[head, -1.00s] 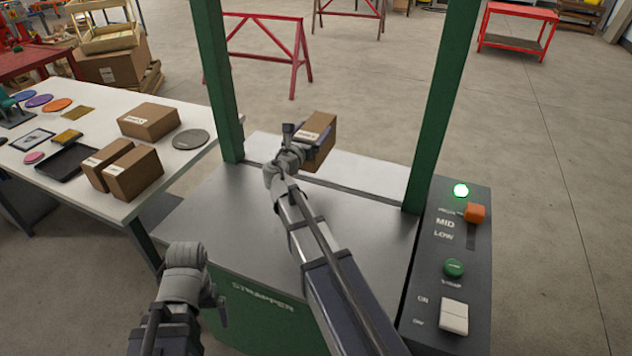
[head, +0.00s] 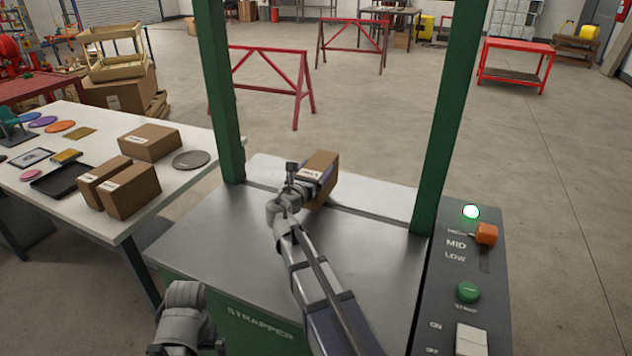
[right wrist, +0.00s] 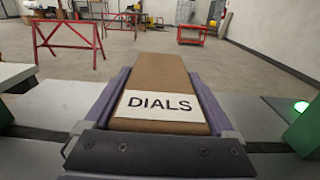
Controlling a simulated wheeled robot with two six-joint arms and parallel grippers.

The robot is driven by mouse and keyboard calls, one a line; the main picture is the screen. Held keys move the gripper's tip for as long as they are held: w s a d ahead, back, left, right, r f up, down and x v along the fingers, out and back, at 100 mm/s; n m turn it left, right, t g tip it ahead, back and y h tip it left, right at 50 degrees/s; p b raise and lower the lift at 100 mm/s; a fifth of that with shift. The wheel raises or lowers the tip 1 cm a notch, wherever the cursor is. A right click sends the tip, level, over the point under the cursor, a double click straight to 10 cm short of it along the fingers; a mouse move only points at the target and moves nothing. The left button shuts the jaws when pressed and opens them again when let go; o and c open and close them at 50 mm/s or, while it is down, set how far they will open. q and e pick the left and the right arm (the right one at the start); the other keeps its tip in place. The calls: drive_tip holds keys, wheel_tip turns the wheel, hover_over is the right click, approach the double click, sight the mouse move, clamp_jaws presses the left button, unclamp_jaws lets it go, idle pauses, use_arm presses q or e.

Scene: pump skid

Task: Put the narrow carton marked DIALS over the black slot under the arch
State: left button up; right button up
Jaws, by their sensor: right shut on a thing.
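The narrow brown carton (head: 322,165) has a white label that reads DIALS in the right wrist view (right wrist: 160,106). My right gripper (head: 307,184) is shut on it, with a purple-grey finger along each side. The carton is between the green arch posts, at the black slot (head: 375,219), and covers part of it in the head view. I cannot tell if its underside touches the deck. The slot also shows on both sides of the gripper in the right wrist view (right wrist: 35,133). My left arm is at lower left; its fingertips are not clear.
The green posts (head: 222,100) and (head: 447,120) flank the deck (head: 210,230). A control panel (head: 455,310) with an orange knob and lit green lamp stands right. The white table (head: 100,215) at left holds other cartons (head: 150,142) and a black tray.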

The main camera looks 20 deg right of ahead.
wheel_tip(320, 180, down, 3)
drive_tip(key=shift+f+b, duration=0.1)
drive_tip(key=shift+b, duration=1.1)
drive_tip(key=o, duration=1.6)
drive_tip(key=shift+c, duration=0.2)
drive_tip(key=shift+r, duration=0.25)
drive_tip(key=v, duration=1.2)
drive_tip(key=shift+f, duration=0.1)
